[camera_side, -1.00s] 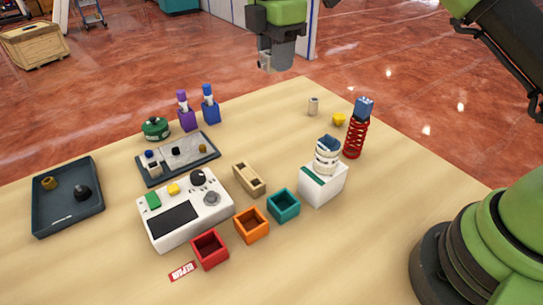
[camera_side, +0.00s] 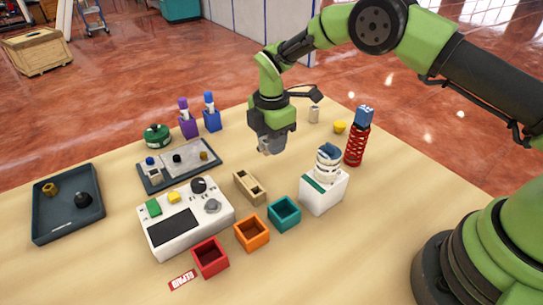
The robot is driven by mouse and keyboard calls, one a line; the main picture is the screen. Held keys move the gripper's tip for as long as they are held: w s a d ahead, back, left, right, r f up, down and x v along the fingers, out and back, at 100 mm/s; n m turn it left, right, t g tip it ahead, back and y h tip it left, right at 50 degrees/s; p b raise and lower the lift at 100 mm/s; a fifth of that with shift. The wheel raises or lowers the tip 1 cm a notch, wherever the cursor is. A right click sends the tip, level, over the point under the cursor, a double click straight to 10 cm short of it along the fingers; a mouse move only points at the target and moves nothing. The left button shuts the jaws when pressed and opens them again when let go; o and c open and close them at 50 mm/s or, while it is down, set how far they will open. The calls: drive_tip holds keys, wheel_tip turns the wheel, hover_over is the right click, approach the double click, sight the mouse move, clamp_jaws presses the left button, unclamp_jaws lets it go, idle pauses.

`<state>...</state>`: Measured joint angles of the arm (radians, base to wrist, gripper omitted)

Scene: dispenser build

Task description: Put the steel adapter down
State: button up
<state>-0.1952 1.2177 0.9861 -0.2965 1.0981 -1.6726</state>
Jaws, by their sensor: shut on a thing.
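My gripper (camera_side: 268,149) is above the table, in the middle of the side view. It is shut on the steel adapter (camera_side: 263,151), a small grey piece showing at the left of the jaws. Most of the adapter is hidden by the fingers. The adapter is held in the air, up and to the right of the tan two-socket block (camera_side: 249,188) in the picture. Its exact height above the table cannot be told.
A dark tray (camera_side: 67,236) and a dark fixture plate (camera_side: 152,184) lie left. A white control box (camera_side: 187,240), red (camera_side: 210,257), orange (camera_side: 251,233) and teal (camera_side: 284,212) bins stand in front. A white stand (camera_side: 324,194) and red spring (camera_side: 355,150) are right.

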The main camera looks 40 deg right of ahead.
sight(271, 165)
drive_tip(key=shift+f, duration=2.25)
drive_tip(key=shift+f, duration=0.15)
drive_tip(key=o, duration=1)
